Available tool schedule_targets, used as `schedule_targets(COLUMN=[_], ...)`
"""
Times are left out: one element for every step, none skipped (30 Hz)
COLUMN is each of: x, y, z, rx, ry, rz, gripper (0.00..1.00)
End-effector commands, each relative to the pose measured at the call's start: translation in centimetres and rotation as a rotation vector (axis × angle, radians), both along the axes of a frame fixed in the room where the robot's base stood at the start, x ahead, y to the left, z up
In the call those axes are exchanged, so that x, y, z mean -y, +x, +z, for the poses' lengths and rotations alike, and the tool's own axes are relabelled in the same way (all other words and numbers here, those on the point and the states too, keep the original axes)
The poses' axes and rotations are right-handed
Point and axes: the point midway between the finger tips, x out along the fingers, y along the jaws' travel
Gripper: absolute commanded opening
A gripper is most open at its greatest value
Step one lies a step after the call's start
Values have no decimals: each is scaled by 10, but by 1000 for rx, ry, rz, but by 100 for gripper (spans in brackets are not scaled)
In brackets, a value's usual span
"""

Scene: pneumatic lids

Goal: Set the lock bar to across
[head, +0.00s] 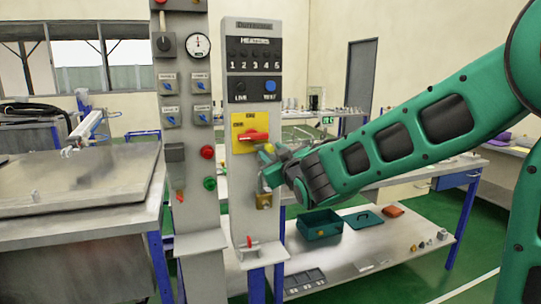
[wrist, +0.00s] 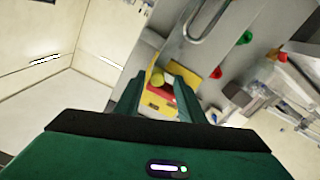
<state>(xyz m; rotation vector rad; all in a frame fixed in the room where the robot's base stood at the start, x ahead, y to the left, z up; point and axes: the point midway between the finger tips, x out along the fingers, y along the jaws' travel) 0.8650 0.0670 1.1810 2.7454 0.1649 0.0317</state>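A grey upright panel (head: 240,190) carries a yellow plate (head: 240,143) with a red rotary handle (head: 253,135), lying nearly level. The lock bar cannot be told apart for sure; my gripper (head: 268,158) covers the area just below and right of the handle. A small yellow knob-like part (wrist: 157,77) shows between my fingers in the wrist view, with the yellow plate and red handle (wrist: 158,100) behind it. My gripper (wrist: 160,88) has its fingers apart around this part, and no grip on it shows. A brass padlock-like block (head: 263,201) hangs below my gripper.
A second grey panel with a gauge (head: 197,45), a red button (head: 208,152) and a green button (head: 210,183) stands left. A metal-lidded bench (head: 75,180) is further left. A low shelf (head: 370,265) with a teal box (head: 320,224) lies behind my arm.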

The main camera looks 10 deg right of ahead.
Motion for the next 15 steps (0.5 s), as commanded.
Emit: schedule_targets(x=[0,1,2,3,3,4,5,6,7,7,7,8,9,9,10], y=[-7,-11,-18,-24,-29,-37,-43,-48,-55,-60,-65,-71,-75,-79,-84], z=[1,1,1,0,1,0,1,0,1,0,0,0,0,0,0], rx=[1,2,2,2,2,1,2,2,2,1,1,2,2,1,1], ry=[-1,-1,-1,-1,0,0,-1,-1,0,0,0,-1,-1,-1,0], rz=[1,1,1,2,2,3,2,2,2,2,3,2,2,1,2], gripper=[36,36,36,36,36,36,36,36,36,36,36,36,36,36,36])
